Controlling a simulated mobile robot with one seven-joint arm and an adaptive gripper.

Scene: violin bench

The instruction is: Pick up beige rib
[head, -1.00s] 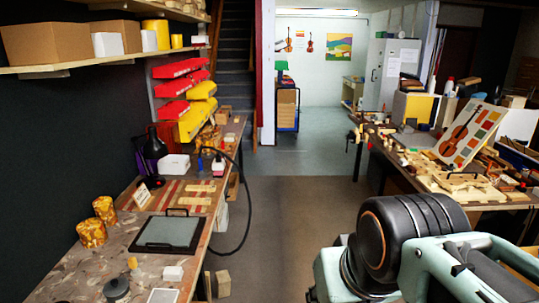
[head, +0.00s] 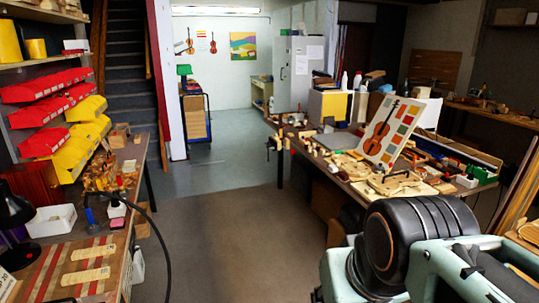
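I cannot pick out the beige rib for certain. Two flat beige wooden pieces lie on a striped board on the left bench, one farther back (head: 93,252) and one nearer (head: 85,276). More pale wooden parts (head: 398,183) lie on the right bench, too small to tell apart. Part of my arm, black and pale green, fills the lower right and hides some of the right bench's near end. My gripper does not show.
The left bench also carries a white box (head: 50,220) and a black lamp (head: 14,208). On the right bench stand a violin picture board (head: 391,130) and a yellow-sided box (head: 330,106). The floor (head: 235,235) between the benches is clear.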

